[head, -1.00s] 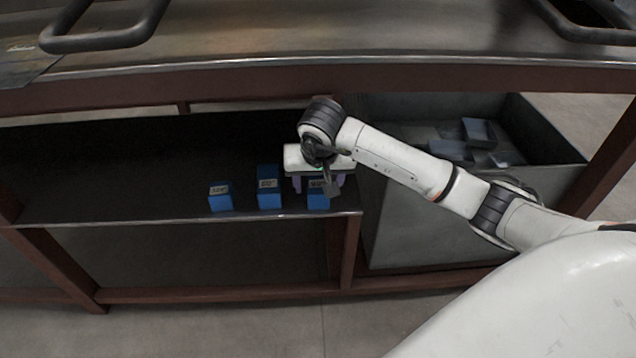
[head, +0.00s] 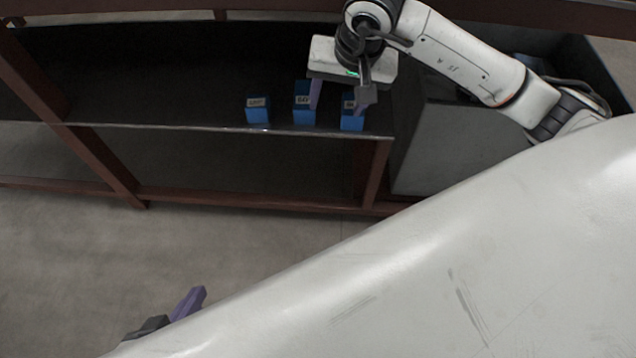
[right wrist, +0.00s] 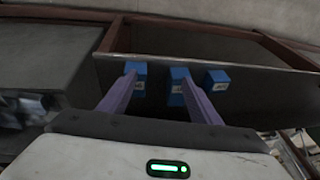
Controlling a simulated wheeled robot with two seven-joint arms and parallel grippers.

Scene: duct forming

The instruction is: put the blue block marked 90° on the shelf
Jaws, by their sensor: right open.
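Three blue blocks with small labels stand in a row on the dark shelf (head: 200,113) near its front edge: a left one (head: 258,111), a middle one (head: 304,112) and a right one (head: 352,121). The labels are too small to read surely, so I cannot tell which is marked 90°. My right gripper (head: 337,104) is open and empty above the middle and right blocks. In the right wrist view its fingers (right wrist: 158,86) partly overlap these two blocks (right wrist: 139,84) (right wrist: 177,76); the third block (right wrist: 216,79) is clear. My left gripper (head: 185,308) shows only partly at the bottom.
A grey bin (head: 440,150) stands right of the shelf. A brown frame (head: 250,199) runs below the shelf, with a post at the shelf's right end. The shelf left of the blocks is clear.

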